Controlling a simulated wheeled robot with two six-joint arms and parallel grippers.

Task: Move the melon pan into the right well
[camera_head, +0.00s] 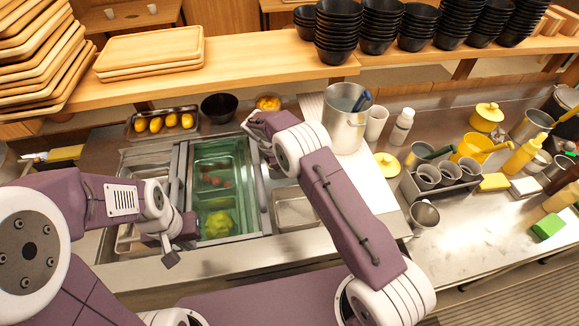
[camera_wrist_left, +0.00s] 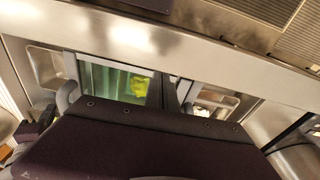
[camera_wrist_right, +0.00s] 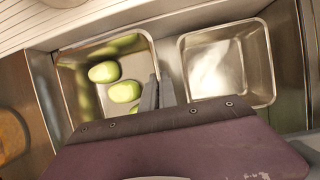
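The melon pan (camera_wrist_right: 68,80) is a steel pan with pale green oval pieces (camera_wrist_right: 104,72), shown in the right wrist view. In the head view my right gripper and arm hide it. My right gripper (camera_wrist_right: 158,90) has its fingers close together on the pan's rim, beside the neighbouring empty steel pan (camera_wrist_right: 268,65). Whether the melon pan rests fully down cannot be told. That empty pan shows in the head view (camera_head: 297,222) at the front of the right well. My left gripper (camera_wrist_left: 168,90) appears shut and empty near the divider left of the green-tinted middle well (camera_head: 218,150).
The middle well holds red and yellow-green toppings. A tray of yellow ovals (camera_head: 135,134) and a black bowl (camera_head: 219,108) stand behind the wells. The counter's front strip (camera_head: 150,280) is clear.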

